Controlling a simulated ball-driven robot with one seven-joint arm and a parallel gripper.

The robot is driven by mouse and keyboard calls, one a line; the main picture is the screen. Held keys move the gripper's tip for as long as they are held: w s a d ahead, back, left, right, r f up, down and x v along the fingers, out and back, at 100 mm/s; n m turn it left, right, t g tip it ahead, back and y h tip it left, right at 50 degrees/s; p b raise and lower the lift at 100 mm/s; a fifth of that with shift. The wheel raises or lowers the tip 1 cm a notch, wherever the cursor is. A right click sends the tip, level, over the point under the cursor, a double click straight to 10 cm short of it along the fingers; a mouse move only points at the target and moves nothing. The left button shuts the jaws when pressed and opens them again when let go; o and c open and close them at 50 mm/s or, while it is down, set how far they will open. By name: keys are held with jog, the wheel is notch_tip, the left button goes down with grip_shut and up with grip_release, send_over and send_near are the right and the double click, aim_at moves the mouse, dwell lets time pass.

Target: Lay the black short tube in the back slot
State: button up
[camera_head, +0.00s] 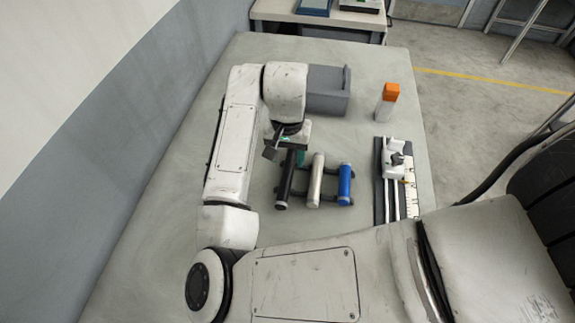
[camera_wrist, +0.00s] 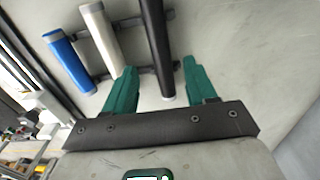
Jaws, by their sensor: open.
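The black tube (camera_head: 286,182) lies on a dark low rack (camera_head: 329,189), leftmost of three tubes in the head view. It has a pale end. In the wrist view the black tube (camera_wrist: 155,45) runs between the two green fingers of my gripper (camera_wrist: 160,66), with a gap on each side. My gripper (camera_head: 292,152) is open over the tube's far part, which it hides in the head view. A grey block (camera_head: 327,92) with a raised right side stands behind my gripper, partly hidden by my arm. I cannot make out a back slot.
A white tube (camera_head: 316,180) and a blue tube (camera_head: 345,184) lie beside the black one on the rack. An orange-capped white bottle (camera_head: 387,102) and a rail device (camera_head: 393,185) stand to the right. The table (camera_head: 155,220) is bare at left.

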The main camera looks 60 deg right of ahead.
aim_at(288, 172)
jog(key=shift+r, duration=2.8)
